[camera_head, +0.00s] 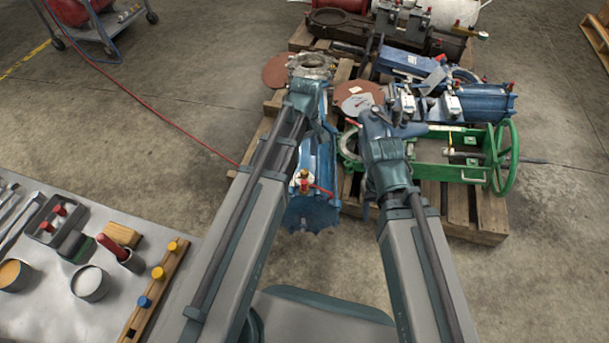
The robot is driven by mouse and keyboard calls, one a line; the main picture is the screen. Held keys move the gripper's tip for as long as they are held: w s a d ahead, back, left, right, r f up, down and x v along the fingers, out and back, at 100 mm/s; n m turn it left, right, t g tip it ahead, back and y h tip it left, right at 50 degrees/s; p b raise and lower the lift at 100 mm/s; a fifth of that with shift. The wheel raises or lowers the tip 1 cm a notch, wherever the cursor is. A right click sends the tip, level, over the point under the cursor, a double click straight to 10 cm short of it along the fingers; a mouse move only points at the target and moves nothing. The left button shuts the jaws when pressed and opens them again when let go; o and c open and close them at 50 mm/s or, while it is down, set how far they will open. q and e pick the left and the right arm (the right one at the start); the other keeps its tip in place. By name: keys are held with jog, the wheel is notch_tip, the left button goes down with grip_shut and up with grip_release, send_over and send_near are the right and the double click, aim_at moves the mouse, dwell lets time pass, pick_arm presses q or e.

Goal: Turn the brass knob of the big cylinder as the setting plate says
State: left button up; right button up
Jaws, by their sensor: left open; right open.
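Several valve actuators with blue cylinders lie on a wooden pallet (460,222). One blue cylinder (318,205) stands out at the pallet's front left, partly behind my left arm. A small brass-coloured fitting with red (304,178) shows on it. Another blue cylinder (485,103) lies at the right, with small red-topped fittings. I cannot tell which is the big cylinder. A pale plate (357,103) lies on a brown disc; its writing is too small to read. My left gripper (306,88) and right gripper (378,118) are open over the pallet, fingertips hard to make out.
A green actuator with a handwheel (504,158) sits at the pallet's right. A grey table (50,318) with cups, a tray and a peg strip fills the lower left. A red hose (150,108) crosses the floor. A cart (105,25) stands at the upper left.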

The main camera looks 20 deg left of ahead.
aim_at(305, 171)
pick_arm(q)
notch_tip(305, 171, down, 8)
jog(key=b, duration=0.7)
grip_shut()
